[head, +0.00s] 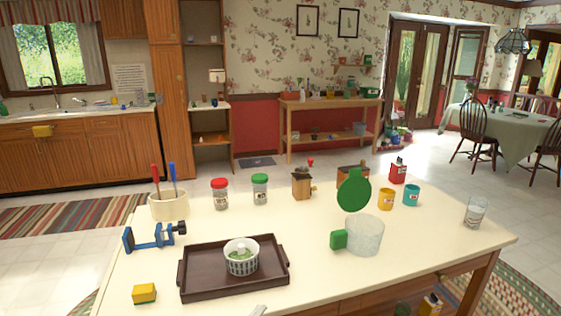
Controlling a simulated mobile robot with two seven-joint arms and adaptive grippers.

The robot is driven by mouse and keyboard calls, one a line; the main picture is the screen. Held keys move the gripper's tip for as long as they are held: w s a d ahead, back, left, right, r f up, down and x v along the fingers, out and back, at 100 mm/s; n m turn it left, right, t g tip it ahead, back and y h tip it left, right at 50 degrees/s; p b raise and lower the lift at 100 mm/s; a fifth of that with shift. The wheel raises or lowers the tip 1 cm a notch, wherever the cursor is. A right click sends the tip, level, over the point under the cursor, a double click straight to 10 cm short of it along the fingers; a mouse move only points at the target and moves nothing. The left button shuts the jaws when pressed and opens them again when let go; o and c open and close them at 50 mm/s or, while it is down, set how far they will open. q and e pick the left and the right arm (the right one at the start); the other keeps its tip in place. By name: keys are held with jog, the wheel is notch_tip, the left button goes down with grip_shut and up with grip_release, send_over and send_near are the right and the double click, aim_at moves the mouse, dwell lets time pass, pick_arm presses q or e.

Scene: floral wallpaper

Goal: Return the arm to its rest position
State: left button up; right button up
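Neither of my grippers nor either arm can be made out in the head view. The cream-topped table (320,285) stands in front of me. On it is a dark brown tray (203,290) holding a ribbed white bowl (242,265) with something green and white inside. A small pale grey piece (258,311) shows at the bottom edge, cut off by the frame; I cannot tell what it is.
Around the tray are a yellow block (144,293), a blue clamp (150,236), a cream holder (168,206), a red-lidded jar (220,195), a green-lidded jar (260,190), a clear green-handled cup (363,236) and a glass (475,213). The table's right front is clear.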

pick_arm(q)
jog(key=s+a+f+n+g+y, duration=0.3)
jog(key=s+a+f+n, duration=0.3)
jog(key=f, duration=0.7)
jog(key=s+a+f+n+g+y, duration=0.3)
jog(key=s+a+f+n+y, duration=0.2)
jog(key=s+a+f, duration=0.5)
notch_tip(320, 180, down, 3)
jog(key=shift+s+a+r+n+y, duration=0.1)
jog(key=shift+s+a+n+y, duration=0.15)
jog(key=shift+n, duration=0.65)
